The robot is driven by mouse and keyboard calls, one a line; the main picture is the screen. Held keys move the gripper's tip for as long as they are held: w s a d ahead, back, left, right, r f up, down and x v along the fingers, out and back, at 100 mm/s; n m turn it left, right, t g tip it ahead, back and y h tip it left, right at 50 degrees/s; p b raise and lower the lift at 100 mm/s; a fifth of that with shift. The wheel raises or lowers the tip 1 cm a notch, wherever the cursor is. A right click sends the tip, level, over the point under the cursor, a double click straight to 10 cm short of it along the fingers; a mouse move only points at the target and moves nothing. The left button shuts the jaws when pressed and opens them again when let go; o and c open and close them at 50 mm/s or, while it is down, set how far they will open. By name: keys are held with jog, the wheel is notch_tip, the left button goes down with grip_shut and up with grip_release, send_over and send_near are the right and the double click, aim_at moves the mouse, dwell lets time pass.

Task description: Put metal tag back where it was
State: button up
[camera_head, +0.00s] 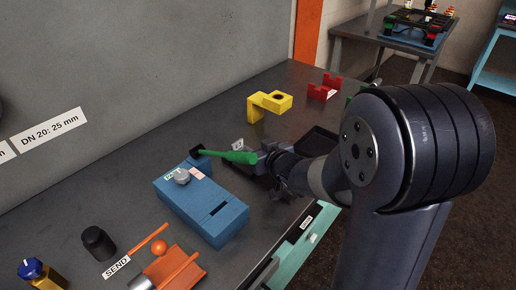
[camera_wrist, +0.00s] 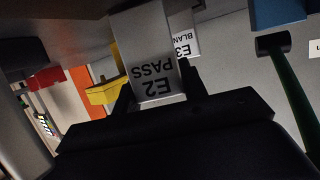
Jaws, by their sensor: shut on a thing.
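The metal tag (camera_wrist: 150,40) is a pale flat plate marked "E2 PASS", upside down in the wrist view. My gripper (camera_wrist: 158,88) is shut on it, with a dark finger at each side of its lettered end. The far end of the tag reaches toward a grey surface at the top of the wrist view. I cannot tell whether it touches. A second tag (camera_wrist: 186,45), marked "E3 BLAN…", shows behind it, partly covered. In the head view my gripper (camera_head: 264,159) is low over the dark bench, and the held tag cannot be made out.
A green-handled tool (camera_head: 228,155) with a black head lies close left of my gripper. A blue slotted block (camera_head: 205,208) stands in front of it. A yellow bracket (camera_head: 268,103) and a red block (camera_head: 324,88) stand behind. A black tray (camera_head: 318,141) is close right.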

jog(key=o, duration=1.1)
jog(key=shift+f, duration=0.15)
jog(key=shift+c, duration=0.2)
jog(key=shift+s+r+p, duration=0.1)
jog(key=shift+r+p, duration=0.4)
jog(key=shift+r, duration=0.05)
jog(key=p+v, duration=0.2)
jog(key=v, duration=0.9)
jog(key=shift+s, duration=0.4)
jog(key=shift+d+f, duration=0.1)
jog(key=shift+d, duration=0.05)
